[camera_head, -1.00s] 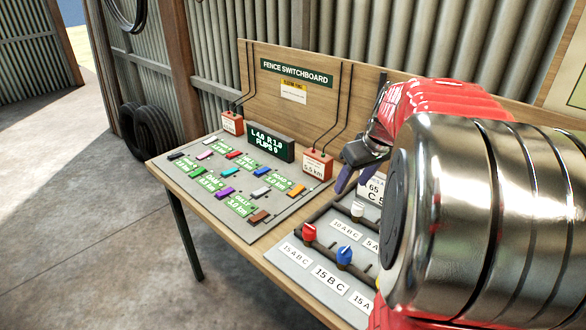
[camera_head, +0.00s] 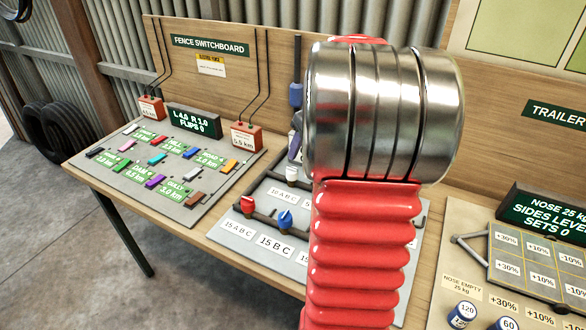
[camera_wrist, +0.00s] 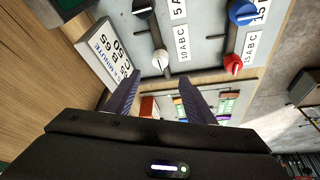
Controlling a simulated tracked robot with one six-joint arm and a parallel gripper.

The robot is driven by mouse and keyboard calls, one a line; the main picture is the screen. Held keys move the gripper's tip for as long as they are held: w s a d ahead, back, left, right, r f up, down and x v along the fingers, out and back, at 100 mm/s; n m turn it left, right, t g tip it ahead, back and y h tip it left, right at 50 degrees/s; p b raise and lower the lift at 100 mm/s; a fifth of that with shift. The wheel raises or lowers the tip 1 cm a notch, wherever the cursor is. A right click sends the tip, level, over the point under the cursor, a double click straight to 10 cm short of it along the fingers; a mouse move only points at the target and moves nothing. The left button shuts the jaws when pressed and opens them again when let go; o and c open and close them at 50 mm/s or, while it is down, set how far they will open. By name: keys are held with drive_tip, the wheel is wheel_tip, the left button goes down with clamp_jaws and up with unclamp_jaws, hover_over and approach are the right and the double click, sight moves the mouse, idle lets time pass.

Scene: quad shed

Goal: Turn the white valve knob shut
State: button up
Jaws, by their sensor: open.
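The white valve knob (camera_head: 291,173) is on the pipe board, at the far end of a dark pipe. It also shows in the wrist view (camera_wrist: 160,58), just beyond the gap between my fingertips and roughly centred on it. My gripper (camera_wrist: 160,78) is open, with its two purple fingers apart and nothing between them. I see no contact with the knob. In the head view one purple finger shows just above the white knob, and my arm hides the rest of the gripper and the board's right part.
A red knob (camera_head: 247,204) and a blue knob (camera_head: 285,217) sit nearer on the same pipes. A black knob (camera_wrist: 143,8) shows in the wrist view. A white sign (camera_wrist: 104,50) stands beside the white knob. The fence switchboard (camera_head: 165,165) lies left.

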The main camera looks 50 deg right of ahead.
sight(293, 169)
drive_tip(key=x, duration=1.1)
drive_tip(key=shift+f, duration=0.4)
drive_tip(key=c, duration=0.9)
drive_tip(key=shift+w+a, duration=0.1)
drive_tip(key=shift+a, duration=0.15)
drive_tip(key=shift+c, duration=0.7)
drive_tip(key=shift+d, duration=0.15)
